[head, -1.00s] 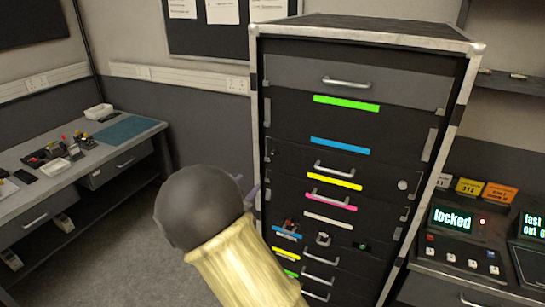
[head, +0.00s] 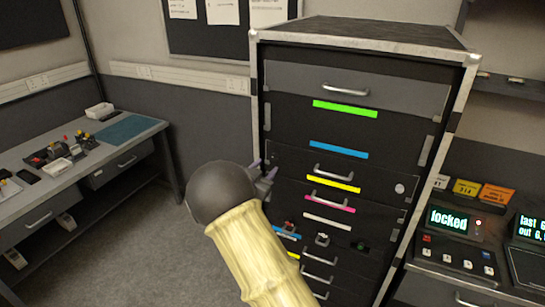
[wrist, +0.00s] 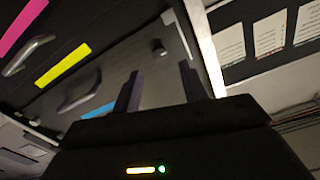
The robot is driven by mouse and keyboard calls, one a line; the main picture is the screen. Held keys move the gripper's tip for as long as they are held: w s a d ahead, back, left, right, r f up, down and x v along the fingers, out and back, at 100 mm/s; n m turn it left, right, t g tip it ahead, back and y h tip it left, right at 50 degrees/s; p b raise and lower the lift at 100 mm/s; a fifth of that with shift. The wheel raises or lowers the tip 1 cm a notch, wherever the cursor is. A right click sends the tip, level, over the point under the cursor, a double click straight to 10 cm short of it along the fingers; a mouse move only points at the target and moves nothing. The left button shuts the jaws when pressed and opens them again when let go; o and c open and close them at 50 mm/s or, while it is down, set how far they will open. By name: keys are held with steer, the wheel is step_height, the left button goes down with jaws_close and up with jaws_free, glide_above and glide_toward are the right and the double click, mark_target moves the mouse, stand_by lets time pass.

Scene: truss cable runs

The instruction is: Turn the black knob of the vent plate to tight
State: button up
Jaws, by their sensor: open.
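My gripper (head: 264,174) is at the left front edge of the rack, beside the yellow-marked drawer. In the wrist view its two dark fingers (wrist: 160,74) stand apart with nothing between them. A small dark knob-like part (wrist: 159,48) shows just beyond the fingertips, near the edge of the rack front, apart from them. I cannot tell for sure that it is the vent plate's black knob, nor where its mark points. In the head view that spot is behind or close to my gripper. A pale round part (head: 400,188) sits at the right of the yellow-marked drawer.
The rack (head: 365,36) has several drawers with handles and coloured strips. Small fittings stick out on a lower row (head: 322,239). A workbench (head: 150,127) with small items stands left. The floor between is clear.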

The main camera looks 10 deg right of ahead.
mark_target(274, 157)
steer(key=p+x, duration=0.1)
steer(key=x, duration=0.5)
steer(key=shift+s, duration=0.1)
jaws_close()
